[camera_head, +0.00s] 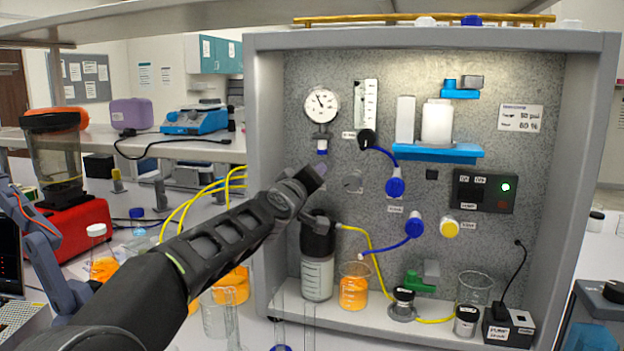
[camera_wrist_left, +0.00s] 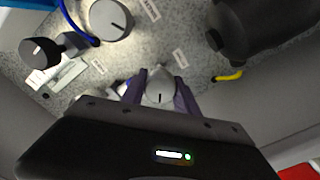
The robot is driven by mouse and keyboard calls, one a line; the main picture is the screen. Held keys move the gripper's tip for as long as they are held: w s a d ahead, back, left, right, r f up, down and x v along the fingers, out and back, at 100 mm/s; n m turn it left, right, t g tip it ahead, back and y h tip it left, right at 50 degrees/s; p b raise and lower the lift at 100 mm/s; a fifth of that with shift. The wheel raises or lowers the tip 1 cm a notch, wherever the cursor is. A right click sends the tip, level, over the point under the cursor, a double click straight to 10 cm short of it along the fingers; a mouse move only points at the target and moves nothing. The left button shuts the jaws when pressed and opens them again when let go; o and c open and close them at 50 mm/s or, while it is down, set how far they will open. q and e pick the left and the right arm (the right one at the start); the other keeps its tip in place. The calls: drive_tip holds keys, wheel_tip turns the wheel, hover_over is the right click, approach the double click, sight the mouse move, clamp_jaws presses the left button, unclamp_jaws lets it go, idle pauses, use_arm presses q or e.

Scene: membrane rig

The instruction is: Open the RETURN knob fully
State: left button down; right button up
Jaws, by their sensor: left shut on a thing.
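My left gripper (camera_head: 318,172) reaches the panel below the round gauge. In the left wrist view its two purple-grey fingers (camera_wrist_left: 160,92) are shut on a small grey knob (camera_wrist_left: 160,86) with a dark pointer line. In the head view my gripper hides this knob. Labels near it are too small to read, so I cannot confirm it is the RETURN knob. My right gripper is not in view.
The gauge (camera_head: 322,105) is above my gripper, with a flow meter (camera_head: 366,104) to its right. A black-capped bottle (camera_head: 317,275) stands just below my gripper. A beaker of orange liquid (camera_head: 354,288) stands beside it. Blue hoses (camera_head: 384,153) and a yellow tube (camera_head: 372,255) run nearby.

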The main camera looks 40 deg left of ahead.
use_arm(q)
drive_tip(key=n, duration=0.6)
drive_tip(key=shift+f+n+b, duration=0.15)
drive_tip(key=shift+n+b, duration=0.15)
drive_tip(key=n, duration=0.6)
drive_tip(key=shift+f+b, duration=0.1)
drive_tip(key=shift+b, duration=0.25)
drive_tip(key=n, duration=0.6)
drive_tip(key=shift+n+b, duration=0.35)
drive_tip(key=shift+n, duration=0.05)
drive_tip(key=n, duration=0.6)
drive_tip(key=shift+d+f+b, duration=0.1)
drive_tip(key=shift+b, duration=0.2)
drive_tip(key=c, duration=0.9)
unclamp_jaws()
